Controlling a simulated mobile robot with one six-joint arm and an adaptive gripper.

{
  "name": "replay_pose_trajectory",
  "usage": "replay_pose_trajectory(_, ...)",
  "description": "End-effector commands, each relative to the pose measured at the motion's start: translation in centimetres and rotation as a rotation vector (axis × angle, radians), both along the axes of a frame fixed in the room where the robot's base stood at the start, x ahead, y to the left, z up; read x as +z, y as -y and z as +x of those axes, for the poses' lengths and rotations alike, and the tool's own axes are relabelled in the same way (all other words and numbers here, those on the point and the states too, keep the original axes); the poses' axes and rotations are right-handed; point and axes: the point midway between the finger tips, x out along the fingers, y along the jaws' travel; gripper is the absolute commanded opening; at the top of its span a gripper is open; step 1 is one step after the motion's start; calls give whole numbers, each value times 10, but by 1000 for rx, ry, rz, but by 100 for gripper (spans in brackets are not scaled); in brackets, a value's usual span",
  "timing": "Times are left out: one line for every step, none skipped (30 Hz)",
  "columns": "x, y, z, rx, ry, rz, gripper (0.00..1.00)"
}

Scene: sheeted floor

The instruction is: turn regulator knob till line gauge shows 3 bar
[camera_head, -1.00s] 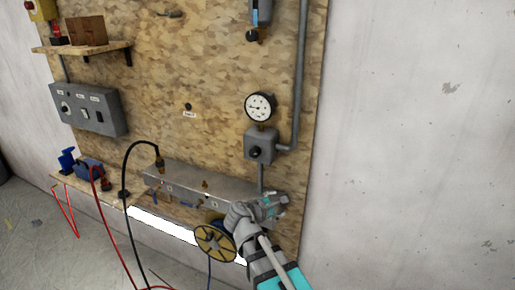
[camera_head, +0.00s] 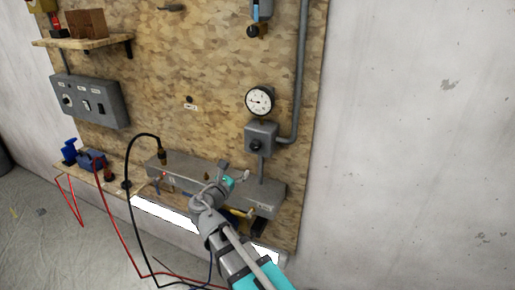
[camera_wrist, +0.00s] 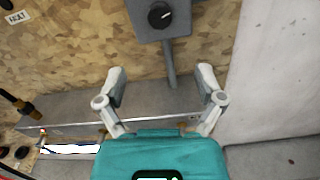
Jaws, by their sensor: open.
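The regulator is a grey box (camera_head: 261,133) on the wood-chip board, with a black round knob (camera_head: 256,145) on its front. The knob also shows at the top of the wrist view (camera_wrist: 160,15), with a pale mark on its face. The line gauge (camera_head: 259,101), a white dial with a black rim, sits just above the box; its reading is too small to tell. My gripper (camera_wrist: 161,74) is open and empty, its fingers apart below the knob, touching nothing that I can see. In the head view my gripper (camera_head: 233,173) is below and left of the regulator.
A grey manifold bar (camera_head: 190,180) with fittings runs along the board behind my gripper. Black and red hoses hang at the left. A grey pipe (camera_head: 300,75) rises at the right of the gauge. A switch box (camera_head: 88,101) and wooden shelf (camera_head: 85,42) are far left.

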Motion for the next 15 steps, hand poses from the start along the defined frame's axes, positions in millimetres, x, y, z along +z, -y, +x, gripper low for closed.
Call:
replay_pose_trajectory(0,0,2,0,0,0,87)
replay_pose_trajectory(0,1,3,-1,0,1,87)
replay_pose_trajectory(0,1,4,-1,0,1,87)
replay_pose_trajectory(0,2,6,-1,0,1,87)
replay_pose_trajectory(0,2,8,-2,0,1,87)
replay_pose_trajectory(0,3,10,-2,0,1,87)
replay_pose_trajectory(0,4,13,-3,0,1,87)
replay_pose_trajectory(0,5,16,-3,0,1,87)
replay_pose_trajectory(0,7,20,-3,0,1,87)
replay_pose_trajectory(0,8,23,-3,0,1,87)
replay_pose_trajectory(0,9,26,-3,0,1,87)
replay_pose_trajectory(0,11,31,-3,0,1,87)
replay_pose_trajectory(0,12,35,-4,0,1,87)
replay_pose_trajectory(0,14,39,-4,0,1,87)
replay_pose_trajectory(0,16,45,-4,0,1,87)
